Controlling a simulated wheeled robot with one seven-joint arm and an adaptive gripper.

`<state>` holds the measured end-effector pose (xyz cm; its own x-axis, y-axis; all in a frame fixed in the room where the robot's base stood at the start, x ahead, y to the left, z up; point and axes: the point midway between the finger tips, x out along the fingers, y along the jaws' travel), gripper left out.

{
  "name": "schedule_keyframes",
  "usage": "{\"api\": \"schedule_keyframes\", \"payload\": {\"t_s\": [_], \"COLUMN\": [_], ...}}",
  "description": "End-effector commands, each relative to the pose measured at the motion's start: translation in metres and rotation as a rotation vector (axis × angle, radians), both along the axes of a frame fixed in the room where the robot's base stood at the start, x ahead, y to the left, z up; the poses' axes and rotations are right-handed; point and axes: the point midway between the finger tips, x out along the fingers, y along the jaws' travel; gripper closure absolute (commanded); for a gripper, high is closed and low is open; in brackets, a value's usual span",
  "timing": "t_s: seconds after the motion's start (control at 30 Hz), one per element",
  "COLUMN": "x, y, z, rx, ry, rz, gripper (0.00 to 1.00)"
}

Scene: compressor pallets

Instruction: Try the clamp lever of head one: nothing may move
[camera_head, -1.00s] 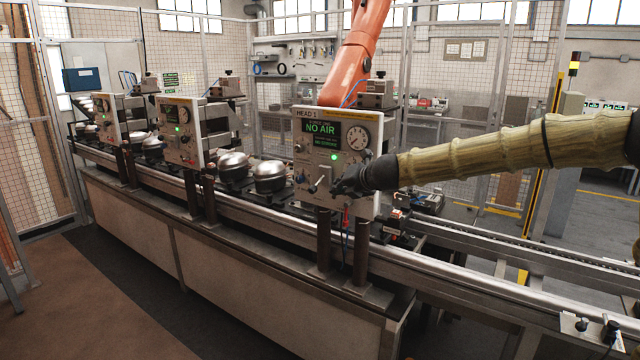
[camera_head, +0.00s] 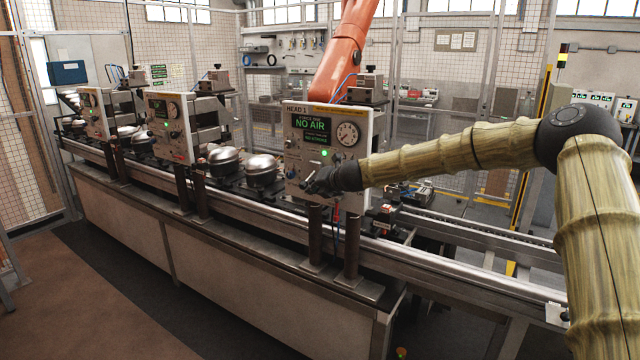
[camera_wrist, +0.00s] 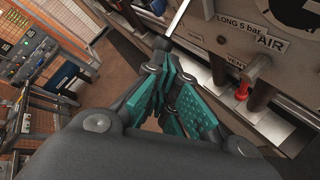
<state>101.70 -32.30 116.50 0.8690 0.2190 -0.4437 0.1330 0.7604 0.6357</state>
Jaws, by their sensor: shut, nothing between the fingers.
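Head one is the grey panel (camera_head: 293,151) labelled HEAD 1, with a green-lettered NO AIR display (camera_head: 311,124), a round gauge (camera_head: 348,133) and a lit green lamp (camera_head: 324,153). My gripper (camera_head: 308,187) is in front of its lower left part, fingers closed and empty. The gripper covers the area where a small lever showed earlier, so I cannot tell whether it touches the lever. In the wrist view the teal-padded fingers (camera_wrist: 166,62) are together. To their right are a grey lever-like part (camera_wrist: 257,70) by the AIR and VENT labels and a red handle (camera_wrist: 242,90).
Two similar heads (camera_head: 168,124) stand farther left along the conveyor line. Shiny compressor shells (camera_head: 260,169) sit on it left of head one.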

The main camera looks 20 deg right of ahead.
Motion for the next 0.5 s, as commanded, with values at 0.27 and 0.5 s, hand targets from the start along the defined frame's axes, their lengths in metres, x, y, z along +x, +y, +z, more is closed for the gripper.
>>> {"api": "schedule_keyframes", "payload": {"t_s": [0.27,0.5], "x": [0.025,0.037], "y": [0.006,0.010], "z": [-0.012,-0.018], "rx": [-0.001,-0.001], "ry": [0.001,0.000], "rz": [0.000,0.000], "gripper": [1.00,1.00]}}
